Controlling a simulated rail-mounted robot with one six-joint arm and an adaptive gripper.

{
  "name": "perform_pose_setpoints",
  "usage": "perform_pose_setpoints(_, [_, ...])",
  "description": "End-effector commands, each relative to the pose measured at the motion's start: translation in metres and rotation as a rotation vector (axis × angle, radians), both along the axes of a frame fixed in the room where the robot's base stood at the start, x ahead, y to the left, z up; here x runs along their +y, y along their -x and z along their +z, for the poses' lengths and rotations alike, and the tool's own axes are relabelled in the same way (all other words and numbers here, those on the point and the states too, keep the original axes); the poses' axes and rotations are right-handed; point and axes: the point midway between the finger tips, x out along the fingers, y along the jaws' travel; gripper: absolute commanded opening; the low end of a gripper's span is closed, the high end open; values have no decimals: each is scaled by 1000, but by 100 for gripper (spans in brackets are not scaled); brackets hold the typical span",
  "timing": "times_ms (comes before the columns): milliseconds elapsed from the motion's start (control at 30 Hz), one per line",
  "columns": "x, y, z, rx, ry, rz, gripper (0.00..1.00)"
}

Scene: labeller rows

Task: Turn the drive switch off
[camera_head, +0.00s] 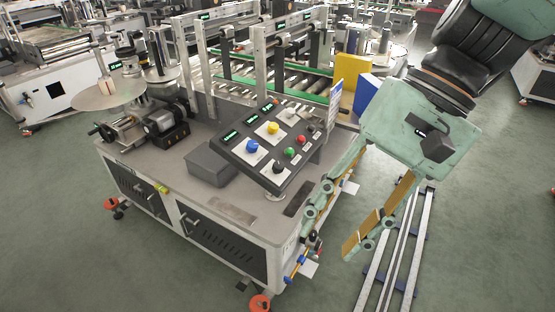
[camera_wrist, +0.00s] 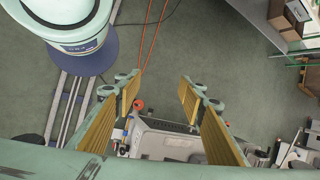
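The control panel (camera_head: 268,182) is a dark sloped box on the labelling machine's top. It carries a blue knob (camera_head: 252,146), a yellow knob (camera_head: 273,128), a white knob (camera_head: 287,114), a red button (camera_head: 301,140), a green button (camera_head: 289,153), a black knob (camera_head: 278,167) and small green displays. The labels are too small to read, so I cannot tell which control is the drive switch or its position. My gripper (camera_head: 330,243) hangs right of the panel, beyond the machine's edge, touching no control. Its gold-padded fingers are wide apart and empty, also in the wrist view (camera_wrist: 158,85).
The machine table (camera_head: 150,163) has a grey box (camera_head: 208,163) left of the panel. A yellow plate (camera_head: 349,84) and blue plate (camera_head: 367,98) stand behind, near my arm. Floor rails (camera_head: 398,250) run at right. Open floor lies in front.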

Motion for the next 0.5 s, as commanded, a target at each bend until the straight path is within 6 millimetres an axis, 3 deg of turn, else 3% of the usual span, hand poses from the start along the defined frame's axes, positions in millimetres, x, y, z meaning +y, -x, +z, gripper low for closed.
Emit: perform_pose_setpoints(500, [33, -34, -13, 181, -187, -132, 37])
